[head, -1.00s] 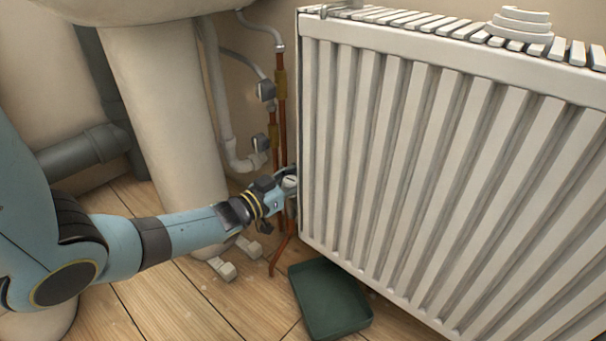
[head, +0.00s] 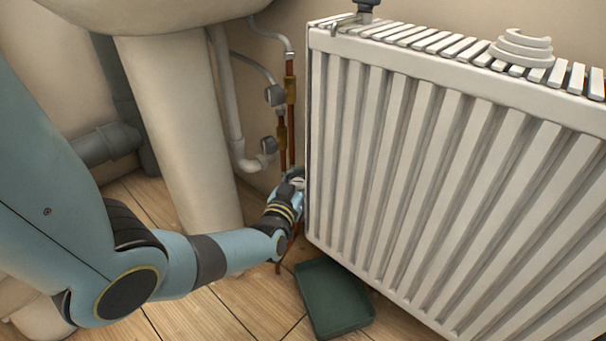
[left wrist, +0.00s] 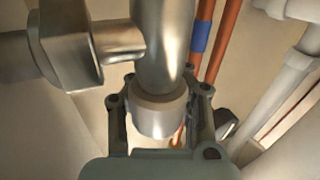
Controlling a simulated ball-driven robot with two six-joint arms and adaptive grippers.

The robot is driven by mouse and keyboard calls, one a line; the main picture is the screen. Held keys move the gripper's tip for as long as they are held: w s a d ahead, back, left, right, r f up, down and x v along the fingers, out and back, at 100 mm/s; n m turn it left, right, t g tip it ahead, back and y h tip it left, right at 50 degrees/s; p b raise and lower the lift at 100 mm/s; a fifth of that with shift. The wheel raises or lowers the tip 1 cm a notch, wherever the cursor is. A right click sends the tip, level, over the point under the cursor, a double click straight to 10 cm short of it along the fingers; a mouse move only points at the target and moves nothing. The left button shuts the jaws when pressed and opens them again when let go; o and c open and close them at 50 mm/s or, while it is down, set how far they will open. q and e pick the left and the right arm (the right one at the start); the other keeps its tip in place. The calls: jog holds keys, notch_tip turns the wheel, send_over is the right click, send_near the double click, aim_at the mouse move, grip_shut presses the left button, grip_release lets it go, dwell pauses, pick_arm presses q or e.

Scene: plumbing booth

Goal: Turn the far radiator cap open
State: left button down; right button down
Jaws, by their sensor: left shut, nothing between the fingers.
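The white radiator (head: 420,170) fills the right of the head view. My left gripper (head: 297,182) is at its lower left edge, in front of the copper pipes. In the left wrist view a pale, round cap (left wrist: 160,117) sits on the end of a metal valve body (left wrist: 163,45). The fingers of my left gripper (left wrist: 160,125) lie on either side of the cap in the picture, but hold nothing. I cannot tell how far the cap is from them. In the head view the gripper mostly hides this spot. My right gripper is out of view.
A dark green tray (head: 335,300) lies on the wooden floor below the radiator. Copper pipes (head: 290,130) with small valves rise behind my gripper. A basin pedestal (head: 175,120) stands to the left. Stacked white rings (head: 522,48) rest on the radiator.

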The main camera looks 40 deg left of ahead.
pick_arm(q)
jog(key=c, duration=2)
grip_release()
jog(key=shift+s+d+f, duration=0.2)
jog(key=shift+s+d, duration=0.1)
jog(key=shift+o, duration=1.1)
jog(key=o, duration=0.6)
jog(key=shift+w+r, duration=0.15)
jog(key=shift+w, duration=0.05)
jog(key=shift+o, duration=0.2)
jog(key=shift+a, duration=0.1)
